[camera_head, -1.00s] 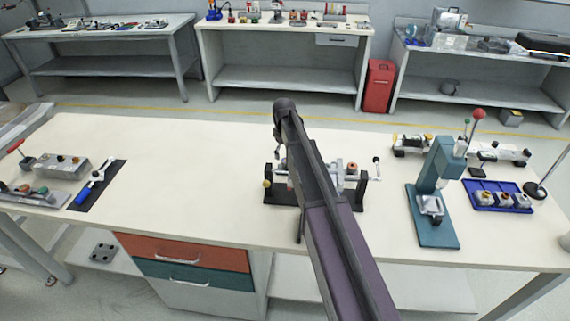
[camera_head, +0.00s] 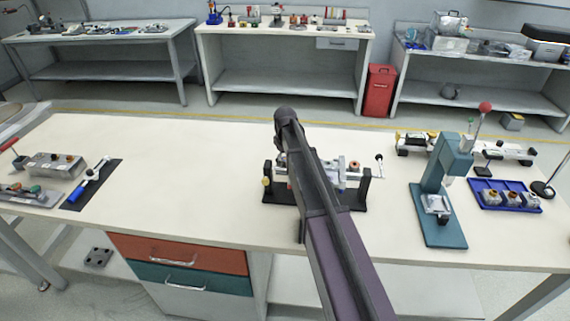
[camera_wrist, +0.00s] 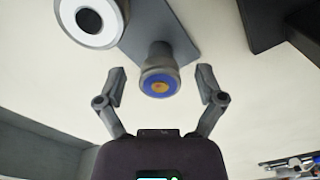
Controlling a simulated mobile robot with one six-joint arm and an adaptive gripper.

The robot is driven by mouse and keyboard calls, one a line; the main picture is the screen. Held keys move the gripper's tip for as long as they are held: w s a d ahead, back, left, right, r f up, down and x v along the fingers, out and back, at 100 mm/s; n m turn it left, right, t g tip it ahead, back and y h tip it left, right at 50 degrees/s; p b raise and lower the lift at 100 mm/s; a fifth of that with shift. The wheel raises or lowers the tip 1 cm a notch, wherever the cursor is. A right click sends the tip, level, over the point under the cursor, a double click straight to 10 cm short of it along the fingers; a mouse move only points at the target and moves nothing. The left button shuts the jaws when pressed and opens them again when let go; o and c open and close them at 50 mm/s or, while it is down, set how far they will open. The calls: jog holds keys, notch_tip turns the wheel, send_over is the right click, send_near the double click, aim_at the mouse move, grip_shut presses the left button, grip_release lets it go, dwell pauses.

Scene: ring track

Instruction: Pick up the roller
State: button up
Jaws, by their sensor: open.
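My gripper (camera_wrist: 161,80) is open in the wrist view, one finger on each side of a grey round piece (camera_wrist: 158,82) with a blue ring and an orange centre. I cannot tell whether the fingers touch it, or whether it is the roller. A white disc (camera_wrist: 90,18) with a black centre is just beyond, at upper left. In the head view my arm hides the gripper, in front of a black-based fixture (camera_head: 356,198) with rods and a crank. A blue-handled tool (camera_head: 90,184), perhaps a hand roller, lies on a dark mat (camera_head: 110,172) at the left.
A teal press (camera_head: 446,230) stands right of the fixture, with a blue tray (camera_head: 482,203) of small parts beside it. A grey block (camera_head: 55,165) is at the left end. The bench (camera_head: 180,160) is clear between the mat and the fixture.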

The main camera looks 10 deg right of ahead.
aim_at(285, 158)
dwell(0.4)
grip_shut()
jog(key=shift+r, duration=0.15)
notch_tip(285, 158, up, 10)
jog(key=p, duration=1)
dwell(0.8)
